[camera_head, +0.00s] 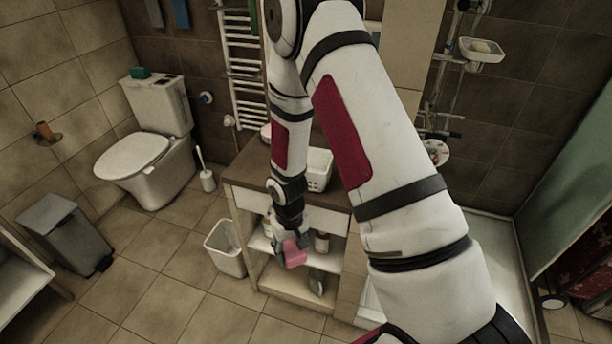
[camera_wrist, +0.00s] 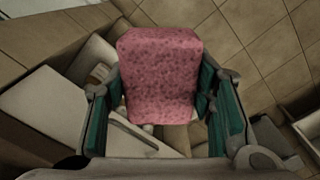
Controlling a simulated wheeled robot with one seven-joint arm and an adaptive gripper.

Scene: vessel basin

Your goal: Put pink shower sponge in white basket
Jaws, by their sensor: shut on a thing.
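The pink shower sponge (camera_head: 294,253) is a spotted block held in my gripper (camera_head: 288,238). In the wrist view the sponge (camera_wrist: 160,75) sits between the two green-padded fingers of my gripper (camera_wrist: 160,112), which are shut on its sides. In the head view, the gripper hangs in front of the cabinet's open shelves, below the counter top. A white basket (camera_head: 319,170) with small holes stands on the counter, above and behind the gripper. My arm partly hides the counter near it.
The wooden cabinet (camera_head: 242,178) has open shelves with a few items. A white bin (camera_head: 224,248) stands on the floor at its left. A toilet (camera_head: 150,160), toilet brush (camera_head: 207,178) and grey pedal bin (camera_head: 62,232) are farther left. The tiled floor in front is clear.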

